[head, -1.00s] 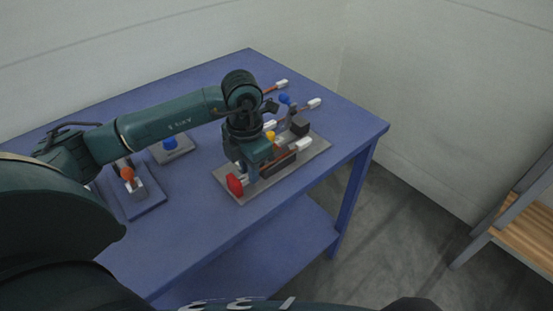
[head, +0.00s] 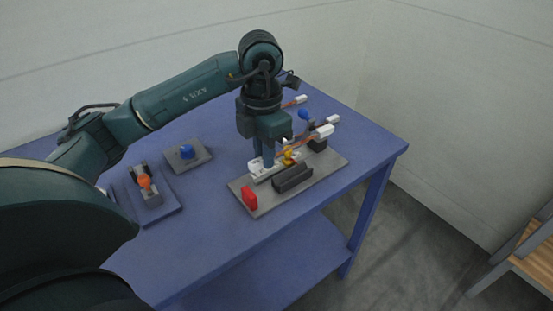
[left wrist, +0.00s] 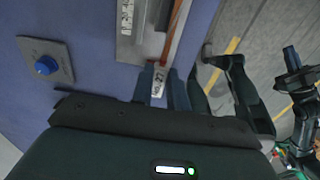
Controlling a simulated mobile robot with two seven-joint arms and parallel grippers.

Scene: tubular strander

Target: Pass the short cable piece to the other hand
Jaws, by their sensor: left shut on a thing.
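The short cable piece (head: 300,141) is a thin orange-brown length with a white end at the upper right. It also shows in the left wrist view (left wrist: 173,32), running up from between the fingers. My left gripper (head: 263,163) points down over the grey fixture plate (head: 262,208) and is shut on the cable's near white end; its fingers show in the left wrist view (left wrist: 159,86). The cable is tilted, its far end above the plate. A dark jointed part at the right of the left wrist view looks like my right gripper (left wrist: 299,78); its jaws are unclear.
The plate carries a black block (head: 293,178), a red part (head: 250,197) and a yellow knob (head: 290,157). Beyond are white-tipped cables (head: 301,99). A blue-knobbed plate (head: 187,152) and an orange-knobbed fixture (head: 145,182) stand left. The blue table's (head: 210,230) front strip is clear.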

